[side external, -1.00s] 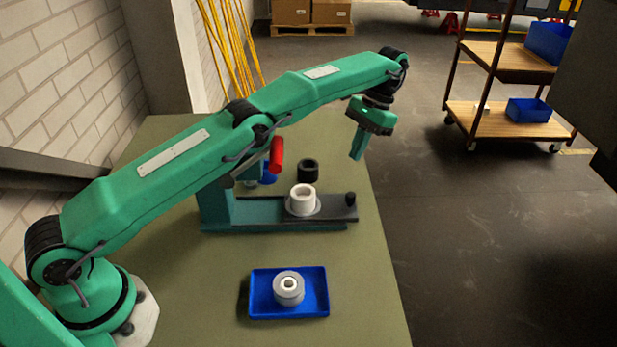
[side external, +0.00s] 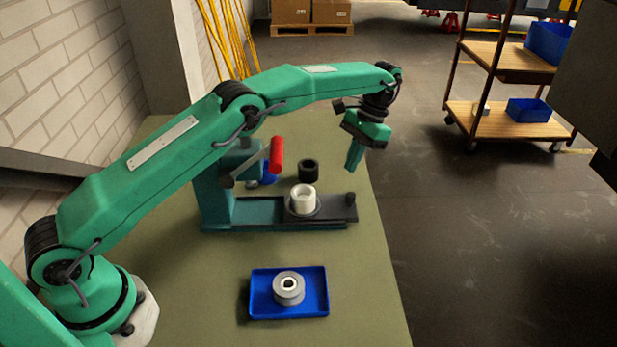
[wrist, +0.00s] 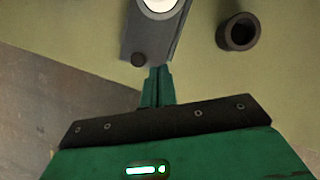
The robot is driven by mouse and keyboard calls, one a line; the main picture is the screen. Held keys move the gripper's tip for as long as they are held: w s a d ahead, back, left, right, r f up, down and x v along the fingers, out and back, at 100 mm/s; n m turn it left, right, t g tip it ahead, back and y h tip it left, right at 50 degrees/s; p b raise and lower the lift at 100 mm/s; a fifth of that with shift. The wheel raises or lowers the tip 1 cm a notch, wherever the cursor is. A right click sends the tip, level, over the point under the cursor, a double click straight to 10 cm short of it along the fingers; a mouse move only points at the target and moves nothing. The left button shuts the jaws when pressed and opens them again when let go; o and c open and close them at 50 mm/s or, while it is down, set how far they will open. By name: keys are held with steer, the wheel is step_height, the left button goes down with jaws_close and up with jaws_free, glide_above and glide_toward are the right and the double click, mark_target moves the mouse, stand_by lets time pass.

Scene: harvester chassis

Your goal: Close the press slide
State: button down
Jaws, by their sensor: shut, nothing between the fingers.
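The press (side external: 213,190) is teal and stands on the green table, with a red-handled lever (side external: 276,155). Its dark slide (side external: 335,208) sticks out to the right along the base, with a black knob (side external: 351,198) at its outer end. A white cup-shaped part (side external: 302,198) stands upright on the slide. My gripper (side external: 350,167) is shut and empty, above and close to the knob end of the slide; I cannot see any contact.
A black ring (side external: 308,170) stands on the table behind the slide. A blue tray (side external: 259,309) holding a grey ringed part (side external: 288,288) lies in front. The table's right edge (side external: 390,250) is just beyond the slide's end. The table between tray and press is clear.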

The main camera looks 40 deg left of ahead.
mark_target(310, 191)
steer(key=shift+x, duration=3.5)
steer(key=shift+s+a+r, duration=0.1)
steer(key=shift+s+a, duration=0.2)
steer(key=shift+s, duration=0.65)
steer(key=shift+s+a, duration=0.3)
steer(key=shift+s, duration=0.65)
steer(key=shift+s+a, duration=0.9)
steer(key=shift+a, duration=0.05)
steer(key=shift+s+a, duration=0.5)
steer(key=shift+s, duration=0.1)
